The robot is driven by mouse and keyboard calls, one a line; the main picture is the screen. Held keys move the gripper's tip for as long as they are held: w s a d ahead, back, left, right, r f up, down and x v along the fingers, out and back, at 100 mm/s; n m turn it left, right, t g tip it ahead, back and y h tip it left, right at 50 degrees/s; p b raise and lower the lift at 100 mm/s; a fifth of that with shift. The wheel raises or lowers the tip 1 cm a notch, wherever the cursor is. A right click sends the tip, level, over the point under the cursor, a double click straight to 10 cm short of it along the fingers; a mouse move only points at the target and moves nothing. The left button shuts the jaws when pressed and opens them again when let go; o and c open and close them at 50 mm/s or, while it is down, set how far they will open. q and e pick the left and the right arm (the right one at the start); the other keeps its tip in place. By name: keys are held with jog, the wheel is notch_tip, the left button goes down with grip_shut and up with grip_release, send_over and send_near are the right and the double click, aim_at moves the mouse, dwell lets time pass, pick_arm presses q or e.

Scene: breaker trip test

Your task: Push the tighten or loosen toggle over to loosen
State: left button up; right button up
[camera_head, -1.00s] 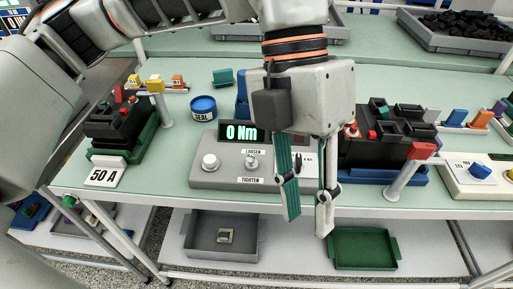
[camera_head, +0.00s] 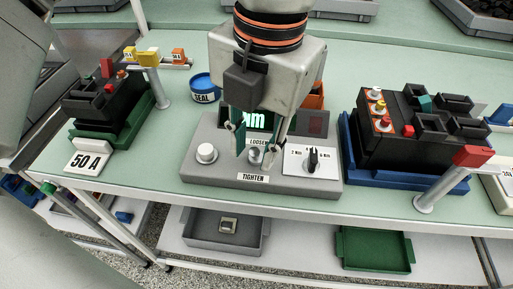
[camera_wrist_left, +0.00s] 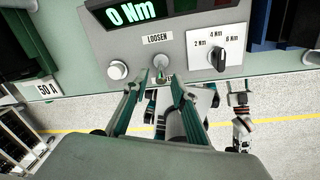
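The grey control box (camera_head: 225,176) stands near the table's front edge, its toggle (camera_head: 255,155) between the LOOSEN label (camera_head: 259,142) behind and the TIGHTEN label (camera_head: 252,178) in front. My left gripper (camera_head: 256,153) is over the box, fingers apart on both sides of the toggle, nothing held. In the left wrist view the toggle (camera_wrist_left: 160,68) shows between the fingertips (camera_wrist_left: 157,84), below LOOSEN; TIGHTEN is hidden there. I cannot tell its exact lean or whether a finger touches it. A jointed part, possibly my right gripper (camera_wrist_left: 240,115), shows in the left wrist view.
The box also has a white knob (camera_head: 206,153), a black dial (camera_head: 313,160) and a display (camera_wrist_left: 130,12) reading 0 Nm. A black breaker (camera_head: 425,130) in a blue tray stands right; another breaker (camera_head: 95,105) with a 50 A card (camera_head: 88,161) stands left. A SEAL tin (camera_head: 205,88) is behind.

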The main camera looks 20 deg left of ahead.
pick_arm(q)
jog(key=shift+f, duration=0.8)
